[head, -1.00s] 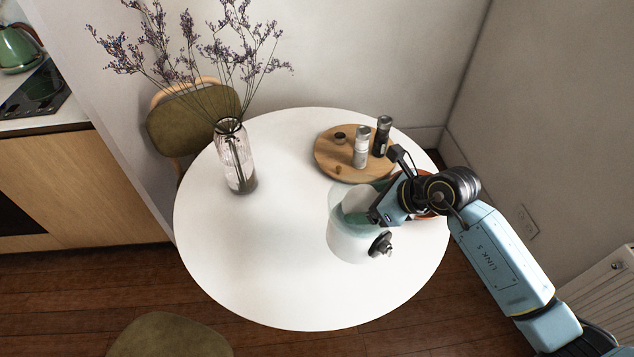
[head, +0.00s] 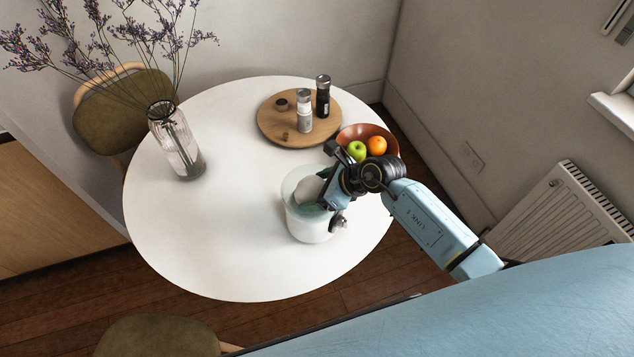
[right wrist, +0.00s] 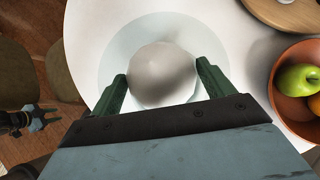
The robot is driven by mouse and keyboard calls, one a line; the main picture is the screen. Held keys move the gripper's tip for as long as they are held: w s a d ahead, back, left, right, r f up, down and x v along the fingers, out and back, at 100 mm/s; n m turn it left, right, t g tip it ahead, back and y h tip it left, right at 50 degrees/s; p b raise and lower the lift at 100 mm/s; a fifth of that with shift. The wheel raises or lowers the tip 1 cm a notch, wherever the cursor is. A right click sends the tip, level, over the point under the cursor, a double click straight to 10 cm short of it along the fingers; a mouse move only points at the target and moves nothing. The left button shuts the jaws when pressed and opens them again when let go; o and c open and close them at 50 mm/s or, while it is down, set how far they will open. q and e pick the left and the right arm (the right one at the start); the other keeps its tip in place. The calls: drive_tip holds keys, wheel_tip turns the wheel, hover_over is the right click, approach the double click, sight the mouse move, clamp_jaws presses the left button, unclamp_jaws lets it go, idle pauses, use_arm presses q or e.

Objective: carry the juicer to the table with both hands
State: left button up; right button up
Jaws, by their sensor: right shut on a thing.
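My right gripper (head: 318,200) is shut on the juicer's upper part. In the right wrist view its green fingers (right wrist: 163,85) sit either side of the juicer's pale dome (right wrist: 162,72).
A bowl (head: 352,132) of fruit stands just behind my right wrist. A round wooden tray (head: 270,128) with shakers is at the back. A glass vase (head: 172,142) with dried flowers stands at the left. Chairs (head: 150,338) stand around.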

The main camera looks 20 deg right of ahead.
drive_tip(key=shift+w+r, duration=0.15)
drive_tip(key=shift+r, duration=0.05)
drive_tip(key=o, duration=2)
drive_tip(key=shift+s+f, duration=0.25)
drive_tip(key=shift+d+r, duration=0.1)
drive_tip(key=shift+r, duration=0.1)
drive_tip(key=v, duration=1.1)
drive_tip(key=shift+s+d+r, duration=0.1)
drive_tip(key=shift+s+r, duration=0.05)
drive_tip(key=shift+r, duration=0.2)
